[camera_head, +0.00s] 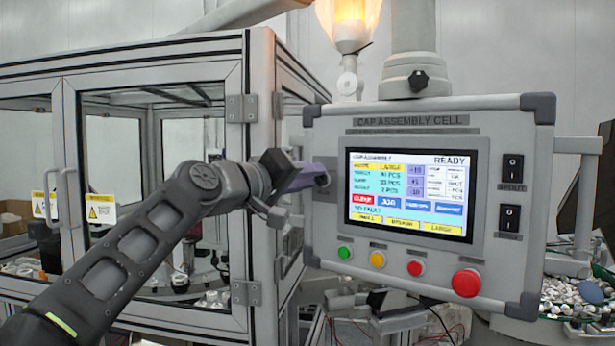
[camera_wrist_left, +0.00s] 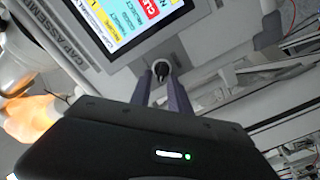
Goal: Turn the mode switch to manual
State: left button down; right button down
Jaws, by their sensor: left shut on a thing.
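The control panel (camera_head: 335,130) hangs at the centre right in the head view, its screen (camera_head: 417,190) lit and showing READY. My left gripper's two purple fingers (camera_wrist_left: 161,88) are shut on this knob. The knob's setting and any label by it cannot be read. My right gripper is not in view.
A glazed machine enclosure (camera_head: 250,200) stands close behind my left arm. The panel front carries a red mushroom button (camera_head: 466,283), small green, yellow and red buttons, and two black rocker switches (camera_head: 511,168). A bin of caps (camera_head: 580,300) is at the lower right.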

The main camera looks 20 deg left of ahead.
pick_arm(q)
jog(key=shift+f, duration=0.1)
jog(key=c, duration=1.2)
grip_release()
jog(key=shift+c, duration=0.2)
jog(key=b+v, duration=0.3)
jog(key=v, duration=0.4)
jog(key=shift+s, duration=0.4)
